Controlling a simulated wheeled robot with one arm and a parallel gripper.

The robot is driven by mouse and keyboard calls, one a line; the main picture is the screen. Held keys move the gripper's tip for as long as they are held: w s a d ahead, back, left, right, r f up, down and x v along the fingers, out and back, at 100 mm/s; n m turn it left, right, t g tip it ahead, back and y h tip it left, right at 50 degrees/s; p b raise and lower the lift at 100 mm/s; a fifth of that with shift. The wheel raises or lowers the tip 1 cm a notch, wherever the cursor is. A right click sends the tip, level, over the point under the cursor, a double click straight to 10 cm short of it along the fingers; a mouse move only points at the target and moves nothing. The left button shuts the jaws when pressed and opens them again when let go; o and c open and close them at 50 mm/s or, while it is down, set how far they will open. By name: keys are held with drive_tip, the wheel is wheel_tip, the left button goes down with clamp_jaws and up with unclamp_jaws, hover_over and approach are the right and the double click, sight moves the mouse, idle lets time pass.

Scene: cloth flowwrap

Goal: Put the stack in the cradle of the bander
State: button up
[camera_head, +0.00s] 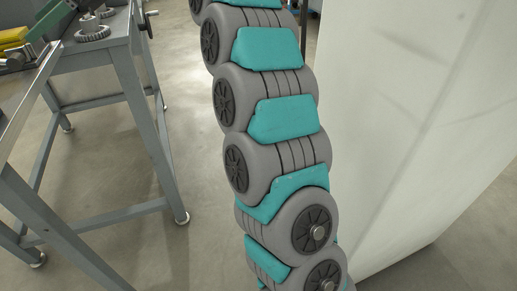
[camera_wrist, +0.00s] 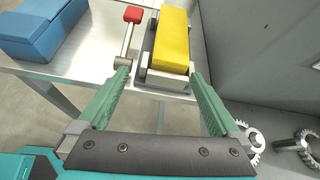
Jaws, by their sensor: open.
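A long yellow block (camera_wrist: 172,38) lies in a narrow grey metal holder (camera_wrist: 166,81) on a bench, just past my fingertips in the wrist view. I cannot tell whether it is the stack or part of the bander. Part of a yellow thing (camera_head: 13,38) also shows at the left edge of the head view. A lever with a red knob (camera_wrist: 133,14) stands left of the holder. My gripper (camera_wrist: 159,76) is open, its two green fingers wide apart with nothing held between them. No other stack or cradle can be made out.
A blue box (camera_wrist: 40,28) sits on the bench at the left. Grey gears (camera_wrist: 252,140) lie at the lower right, beside a grey panel (camera_wrist: 262,50). A grey-legged table (camera_head: 95,60) stands left in the head view; a large white panel (camera_head: 400,110) is at right.

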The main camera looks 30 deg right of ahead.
drive_tip(key=s+d+f+n+g+h, duration=0.1)
drive_tip(key=s+d+f+n+h, duration=0.3)
drive_tip(key=s+d+f, duration=0.5)
drive_tip(key=s+d+f+n+g+h, duration=0.1)
drive_tip(key=s+d+f+n+h, duration=0.3)
drive_tip(key=s+f, duration=1)
drive_tip(key=s+d+f+n+g+h, duration=0.1)
drive_tip(key=s+d+f+n+h, duration=0.3)
drive_tip(key=s+d+f+n, duration=0.5)
drive_tip(key=s+d+f, duration=0.1)
drive_tip(key=s+d, duration=0.1)
drive_tip(key=s, duration=0.2)
drive_tip(key=s+d+f, duration=0.1)
drive_tip(key=s+d, duration=0.1)
drive_tip(key=s, duration=0.3)
drive_tip(key=shift+s+d+f+n, duration=0.15)
drive_tip(key=shift+d+f+n, duration=0.15)
drive_tip(key=shift+d+f, duration=0.1)
